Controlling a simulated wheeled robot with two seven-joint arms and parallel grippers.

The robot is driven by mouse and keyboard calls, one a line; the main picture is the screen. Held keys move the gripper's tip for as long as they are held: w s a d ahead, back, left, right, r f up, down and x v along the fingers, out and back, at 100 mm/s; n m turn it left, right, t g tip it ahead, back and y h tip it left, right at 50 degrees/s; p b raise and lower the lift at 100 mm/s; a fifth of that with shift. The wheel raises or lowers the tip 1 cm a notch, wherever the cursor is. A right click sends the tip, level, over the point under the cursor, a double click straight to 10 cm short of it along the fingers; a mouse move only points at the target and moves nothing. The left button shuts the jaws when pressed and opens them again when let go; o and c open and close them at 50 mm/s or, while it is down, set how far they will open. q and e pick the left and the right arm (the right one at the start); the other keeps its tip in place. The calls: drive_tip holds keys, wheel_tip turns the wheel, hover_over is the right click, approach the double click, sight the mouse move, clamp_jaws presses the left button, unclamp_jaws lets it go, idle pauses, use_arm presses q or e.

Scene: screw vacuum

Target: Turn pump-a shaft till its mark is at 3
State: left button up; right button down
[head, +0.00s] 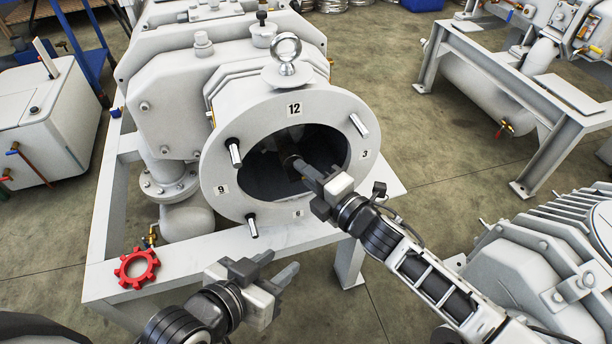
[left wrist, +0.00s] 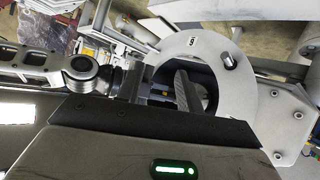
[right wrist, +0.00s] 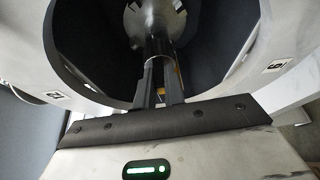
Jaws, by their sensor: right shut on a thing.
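The pump's round grey flange (head: 215,175) carries labels 12 at the top, 3 at right, 6 at the bottom and 9 at left around a dark opening. The shaft (head: 290,160) lies inside it; its end also shows in the right wrist view (right wrist: 157,46). My right gripper (head: 302,168) reaches into the opening and is shut on the shaft; its fingers also show in the right wrist view (right wrist: 158,88). A small yellow patch shows between them; I cannot tell whether it is the mark. My left gripper (head: 277,268) is open and empty, below and in front of the flange.
Several studs (head: 234,152) stick out of the flange face. A red gear-shaped ring (head: 137,269) lies on the white frame (head: 100,275) at left. Another grey machine (head: 550,260) stands at lower right, close to my right arm. Open floor (head: 440,185) lies right of the pump.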

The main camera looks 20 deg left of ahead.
drive_tip(key=shift+f+m, duration=0.15)
drive_tip(key=shift+m, duration=0.35)
use_arm(q)
drive_tip(key=shift+w+d+f, duration=0.15)
drive_tip(key=shift+w+f, duration=0.05)
drive_tip(key=shift+f, duration=0.3)
drive_tip(key=shift+w+d+f, duration=0.1)
drive_tip(key=shift+w+f, duration=0.05)
drive_tip(key=shift+f, duration=0.3)
use_arm(e)
drive_tip(key=c, duration=1.5)
unclamp_jaws()
